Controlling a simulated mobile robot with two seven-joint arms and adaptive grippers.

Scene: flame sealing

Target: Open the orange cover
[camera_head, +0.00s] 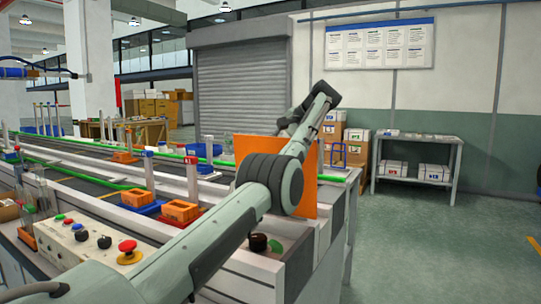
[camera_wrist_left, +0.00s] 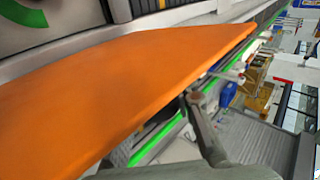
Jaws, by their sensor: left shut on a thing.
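The orange cover (camera_head: 308,182) stands upright, like a raised panel, at the right end of the conveyor line in the head view. My left arm crosses in front of it and hides its middle. In the left wrist view the orange cover (camera_wrist_left: 120,85) runs as a wide slab from lower left to upper right. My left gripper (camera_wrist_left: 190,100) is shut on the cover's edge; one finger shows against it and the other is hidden. My right gripper is in neither view.
A control panel (camera_head: 92,243) with a red stop button (camera_head: 129,252) lies at the front left. A grey shelf (camera_head: 417,160) with boxes stands at the right. The floor (camera_head: 430,240) right of the line is clear.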

